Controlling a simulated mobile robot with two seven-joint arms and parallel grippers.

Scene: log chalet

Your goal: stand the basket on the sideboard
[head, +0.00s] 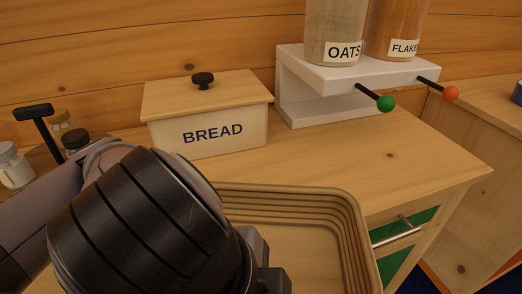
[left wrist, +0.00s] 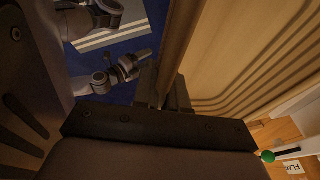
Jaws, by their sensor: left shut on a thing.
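The basket (head: 355,225) is a light tan, ribbed tray-like container at the bottom centre of the head view, partly hidden by my left arm. Its ribbed wall (left wrist: 235,85) also fills the right of the left wrist view. My left gripper (left wrist: 165,90) is shut on the basket's rim; in the head view its fingers are mostly hidden behind my wrist. The sideboard (head: 390,155) is pale wood, with its top behind and beside the basket. I cannot tell whether the basket touches it.
A bread box (head: 210,133) stands at the back left of the top, with small jars (head: 14,165) left of it. A white dispenser stand (head: 300,95) with OATS and FLAKES containers stands behind. A drawer handle (head: 397,236) is at the front right. The right part of the top is clear.

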